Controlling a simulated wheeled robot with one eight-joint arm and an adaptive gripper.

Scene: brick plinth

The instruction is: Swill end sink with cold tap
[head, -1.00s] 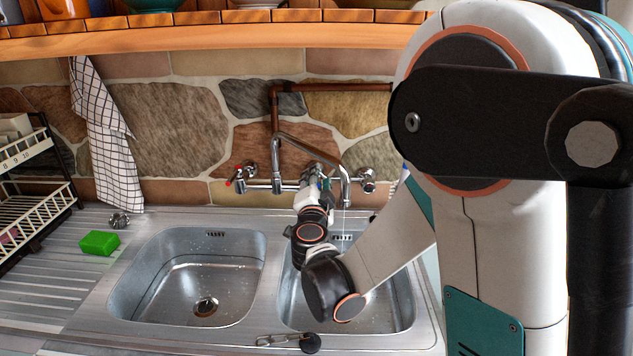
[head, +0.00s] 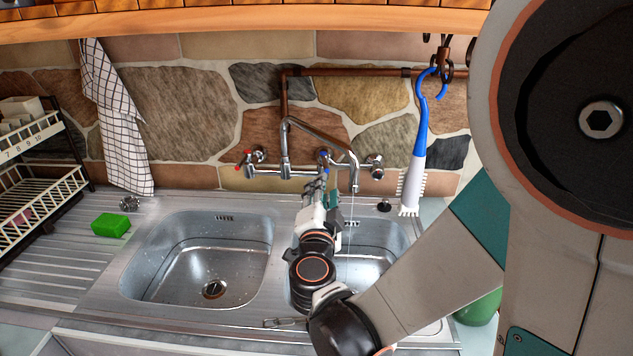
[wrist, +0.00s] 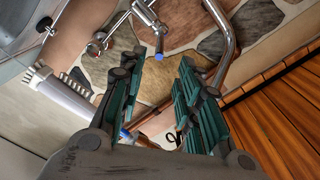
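The end sink (head: 385,262) is the right-hand steel basin, partly hidden by my arm. A chrome wall tap (head: 286,140) has its bent spout (head: 355,178) over this basin, and a thin stream of water (head: 348,240) falls from it. The blue-tipped cold tap lever (head: 324,156) is beside the spout; its blue tip (wrist: 159,52) also shows in the wrist view, just beyond my fingertips. A red-tipped lever (head: 241,165) is at the left. My gripper (wrist: 156,75) is open, with its fingers apart and not closed on the lever.
The left basin (head: 195,265) looks empty. A green sponge (head: 111,225) lies on the drainer, near a dish rack (head: 38,195). A blue-and-white brush (head: 415,165) hangs at the right. A checked towel (head: 118,130) hangs left, and a wooden shelf (head: 240,20) runs above.

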